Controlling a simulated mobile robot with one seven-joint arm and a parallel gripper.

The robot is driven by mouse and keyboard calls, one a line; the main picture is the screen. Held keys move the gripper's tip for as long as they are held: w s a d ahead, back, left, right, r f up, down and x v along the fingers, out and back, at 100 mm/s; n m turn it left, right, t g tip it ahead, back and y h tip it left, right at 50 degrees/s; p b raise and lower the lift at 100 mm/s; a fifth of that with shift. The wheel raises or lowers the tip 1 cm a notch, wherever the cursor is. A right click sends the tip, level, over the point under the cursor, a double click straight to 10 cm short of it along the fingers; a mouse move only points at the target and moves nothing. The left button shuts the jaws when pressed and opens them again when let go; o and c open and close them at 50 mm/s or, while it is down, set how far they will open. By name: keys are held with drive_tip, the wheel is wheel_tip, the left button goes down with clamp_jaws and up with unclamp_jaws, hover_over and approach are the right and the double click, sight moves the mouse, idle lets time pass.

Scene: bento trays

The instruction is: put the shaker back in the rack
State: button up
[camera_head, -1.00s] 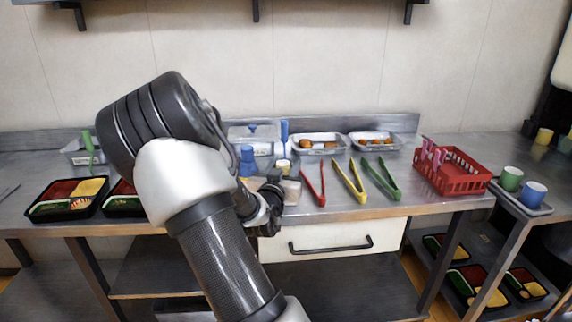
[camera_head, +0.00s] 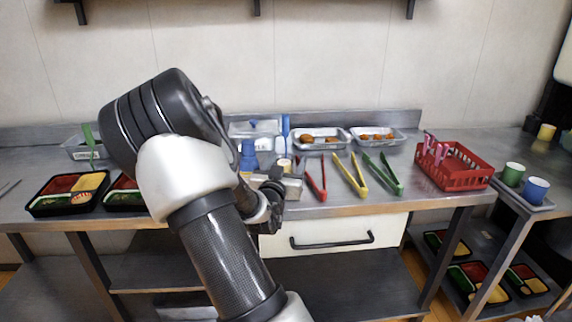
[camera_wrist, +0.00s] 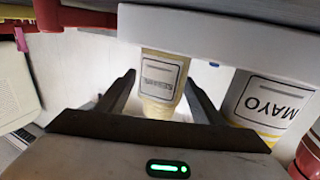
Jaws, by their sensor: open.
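In the wrist view, a cream, labelled container (camera_wrist: 163,72), seemingly the shaker, is between the two fingers of my gripper (camera_wrist: 159,80). The fingers are open, with a visible gap on each side of it. A pale grey wall (camera_wrist: 225,32), apparently the rack's, crosses in front of it and hides its far end. A larger bottle marked MAYO (camera_wrist: 262,105) stands beside it behind the same wall. In the head view, my gripper (camera_head: 273,190) is at the counter's front, by the rack (camera_head: 293,187); a cream top (camera_head: 285,163) shows just behind.
A blue bottle (camera_head: 248,155) stands left of the rack. Red tongs (camera_head: 316,182), yellow tongs (camera_head: 352,178) and green tongs (camera_head: 384,176) lie to the right. A red basket (camera_head: 455,178) stands farther right. Food trays (camera_head: 320,148) line the back.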

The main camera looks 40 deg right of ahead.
drive_tip(key=p+v, duration=1.1)
drive_tip(key=v, duration=0.6)
drive_tip(key=shift+a, duration=0.15)
drive_tip(key=shift+s+r, duration=0.1)
drive_tip(key=shift+s, duration=0.05)
